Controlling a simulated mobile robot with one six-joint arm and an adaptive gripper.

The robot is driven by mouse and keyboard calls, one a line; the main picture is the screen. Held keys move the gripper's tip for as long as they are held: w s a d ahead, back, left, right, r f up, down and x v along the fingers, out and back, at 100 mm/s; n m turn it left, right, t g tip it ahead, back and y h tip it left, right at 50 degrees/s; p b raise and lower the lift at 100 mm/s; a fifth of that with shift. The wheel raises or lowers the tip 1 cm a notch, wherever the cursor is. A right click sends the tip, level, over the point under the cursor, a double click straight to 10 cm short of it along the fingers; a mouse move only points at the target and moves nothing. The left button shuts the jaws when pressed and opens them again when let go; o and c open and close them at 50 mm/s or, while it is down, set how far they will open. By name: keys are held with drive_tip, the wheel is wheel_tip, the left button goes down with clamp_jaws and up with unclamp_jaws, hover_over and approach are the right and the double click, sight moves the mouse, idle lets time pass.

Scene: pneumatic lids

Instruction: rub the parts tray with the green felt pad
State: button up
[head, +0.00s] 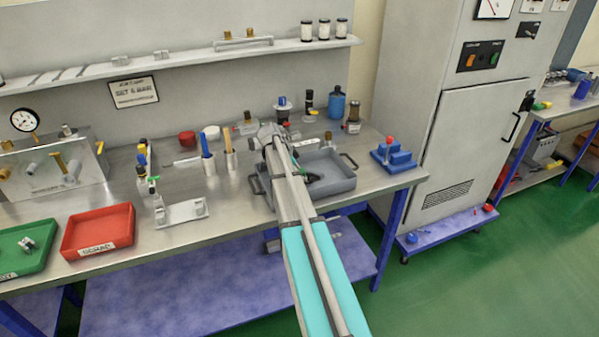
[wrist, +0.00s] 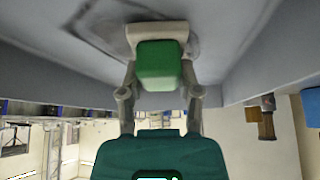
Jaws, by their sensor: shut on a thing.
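The parts tray (head: 338,187) is a grey, shallow, open tray with dark handles at its ends, on the right part of the steel bench. Its grey floor (wrist: 245,45) fills the top of the wrist view, with dark smudges around the pad. My gripper (wrist: 160,78) is shut on the green felt pad (wrist: 160,62), a green block with a pale beige part at its far end. That end appears to be at the tray floor; I cannot tell whether it touches. In the head view my arm hides the pad and part of the tray.
A blue stepped block (head: 394,158) with a red-topped pin stands right of the tray. A blue bottle (head: 337,104) and several fittings stand behind it. A red bin (head: 97,232) and a green bin (head: 22,250) lie at the left. A white bracket (head: 181,213) sits between.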

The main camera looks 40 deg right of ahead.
sight(312, 176)
drive_tip(key=shift+w+a, duration=0.25)
drive_tip(key=shift+a, duration=0.6)
drive_tip(key=shift+w+a, duration=0.2)
drive_tip(key=shift+a, duration=0.6)
drive_tip(key=shift+f, duration=0.1)
drive_tip(key=shift+s+d, duration=0.1)
drive_tip(key=shift+d, duration=0.05)
drive_tip(key=shift+s+d, duration=0.15)
drive_tip(key=shift+d, duration=0.65)
drive_tip(key=shift+s+d, duration=0.15)
drive_tip(key=shift+d, duration=0.6)
drive_tip(key=shift+s+d, duration=0.25)
drive_tip(key=shift+d, duration=0.55)
drive_tip(key=shift+s+d, duration=0.2)
drive_tip(key=shift+d, duration=0.6)
